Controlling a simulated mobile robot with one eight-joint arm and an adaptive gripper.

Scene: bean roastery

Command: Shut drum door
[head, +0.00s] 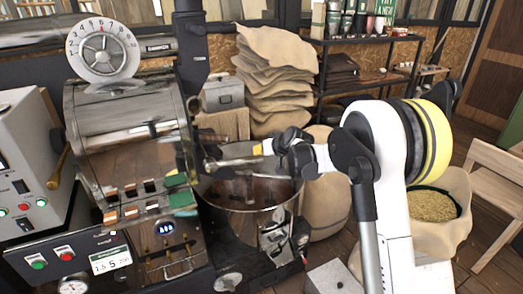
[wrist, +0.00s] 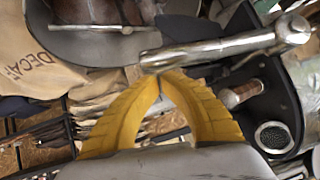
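The roaster's drum (head: 128,115) is the metal cylinder at the left of the head view. Its front faces the cooling bin (head: 250,205), and the drum door is hard to make out there among dark metal parts. My gripper (head: 263,147) is above the bin, to the right of the drum front. In the wrist view my gripper's yellow fingers (wrist: 160,80) meet at the tips, with nothing visible between them. A metal bar (wrist: 225,45) with a rounded end lies just beyond the fingertips; contact cannot be told. A grey rounded metal part (wrist: 100,42) with a rod shows at upper left.
A dark plate (wrist: 245,90) with a wooden-handled piece and a round mesh is at right in the wrist view. Stacked sacks (head: 275,75) and a shelf (head: 370,70) stand behind. A sack of beans (head: 440,225) is beside my arm at right.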

